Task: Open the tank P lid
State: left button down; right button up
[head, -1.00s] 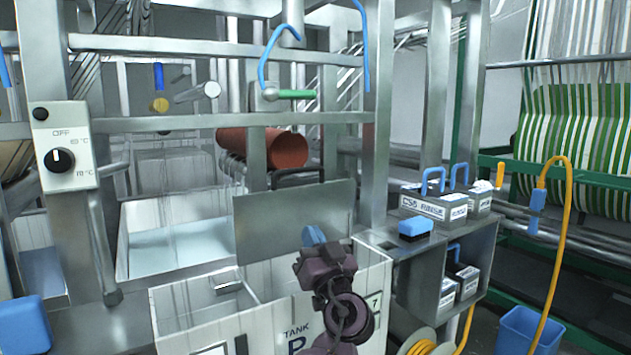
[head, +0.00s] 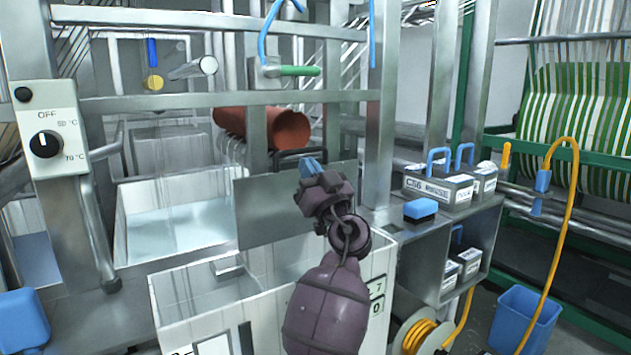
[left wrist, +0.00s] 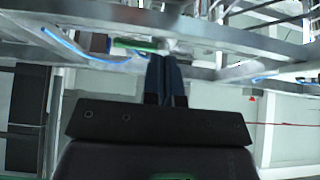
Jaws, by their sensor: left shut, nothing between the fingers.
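Tank P (head: 168,312) is the white box in the lower middle of the head view, its top open with the inside showing. A flat grey metal plate, which looks like its lid (head: 262,212), stands nearly upright along the tank's back edge. My left gripper (head: 312,167) is shut and empty, its blue fingertips in front of the plate's upper right part. I cannot tell whether they touch it. My left forearm hides part of the tank's front and its label. In the left wrist view the shut fingers (left wrist: 166,80) point toward metal rails. My right gripper is not in view.
A metal frame with crossbars (head: 200,103) and a red-brown roller (head: 285,128) rises behind the tank. A water-filled bath (head: 120,240) is at the left. A shelf with labelled boxes (head: 440,190) and a blue block (head: 420,209) stands at the right.

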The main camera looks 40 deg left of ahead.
pick_arm(q)
jog(key=w+a, duration=0.2)
jog(key=a, duration=0.3)
jog(key=shift+w+a+r, duration=0.2)
jog(key=shift+a+r, duration=0.1)
